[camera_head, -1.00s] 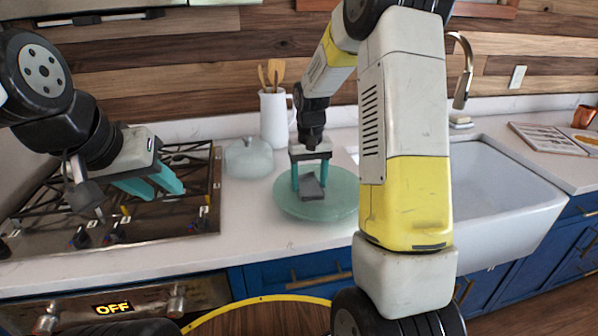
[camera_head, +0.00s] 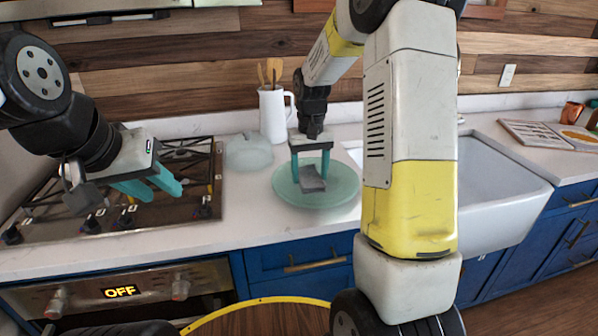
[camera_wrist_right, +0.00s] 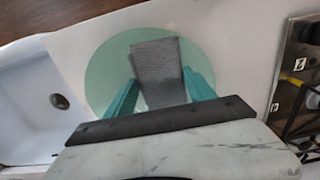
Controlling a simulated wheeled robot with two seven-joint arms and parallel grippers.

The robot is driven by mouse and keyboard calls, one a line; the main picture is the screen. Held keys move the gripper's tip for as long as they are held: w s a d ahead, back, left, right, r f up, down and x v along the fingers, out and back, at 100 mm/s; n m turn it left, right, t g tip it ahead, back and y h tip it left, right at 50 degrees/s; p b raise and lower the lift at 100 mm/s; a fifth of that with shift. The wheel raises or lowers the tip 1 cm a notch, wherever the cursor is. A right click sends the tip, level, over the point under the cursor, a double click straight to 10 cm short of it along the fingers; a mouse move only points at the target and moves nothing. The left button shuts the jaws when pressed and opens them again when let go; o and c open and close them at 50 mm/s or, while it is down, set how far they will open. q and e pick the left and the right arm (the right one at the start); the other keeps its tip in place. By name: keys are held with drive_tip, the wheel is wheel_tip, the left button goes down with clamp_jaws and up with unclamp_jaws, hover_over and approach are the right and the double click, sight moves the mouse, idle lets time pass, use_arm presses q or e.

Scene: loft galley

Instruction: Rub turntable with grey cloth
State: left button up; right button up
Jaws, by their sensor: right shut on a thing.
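The turntable is a pale green round disc (camera_head: 343,192) on the white counter, left of the sink. My right gripper (camera_head: 311,176) is above its left half, pointing down, shut on the grey cloth (camera_head: 313,184). The cloth hangs between the teal fingers, over the disc; I cannot tell whether it touches. In the right wrist view the cloth (camera_wrist_right: 158,70) spreads out past the fingers, with the green disc (camera_wrist_right: 105,70) around it.
A glass dome-like pot (camera_head: 248,152) and a white jug (camera_head: 273,115) with wooden utensils stand behind the turntable. The stovetop (camera_head: 200,205) is at the left. The white sink (camera_head: 500,190) is at the right, partly behind my right arm. The counter in front of the turntable is clear.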

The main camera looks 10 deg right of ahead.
drive_tip(key=shift+r, duration=2.35)
